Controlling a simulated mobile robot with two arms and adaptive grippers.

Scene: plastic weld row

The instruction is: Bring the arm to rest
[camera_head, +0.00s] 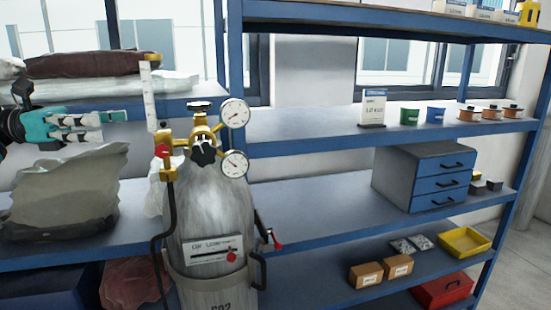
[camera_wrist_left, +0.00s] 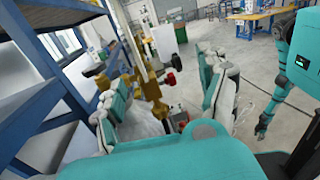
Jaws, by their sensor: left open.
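My left gripper (camera_head: 108,127) comes in from the left in the head view, at the height of the cylinder's gauges. It is open and empty, its teal and white fingers pointing right. It is in front of the shelving, above a greyish sack (camera_head: 70,195) and left of the gas cylinder (camera_head: 205,215). In the left wrist view its two spread fingers (camera_wrist_left: 162,95) frame the brass valve fittings (camera_wrist_left: 150,85). My teal right arm stands at the right of the wrist view; its dark end (camera_wrist_left: 262,125) hangs low, and its jaws are too small to read.
The cylinder's two gauges (camera_head: 235,113) and flow tube (camera_head: 149,95) stand to the gripper's right. Blue shelving (camera_head: 300,190) holds a drawer cabinet (camera_head: 425,177), spools, small boxes and a yellow tray (camera_head: 464,242). Open floor (camera_wrist_left: 255,65) shows beyond the fingers in the wrist view.

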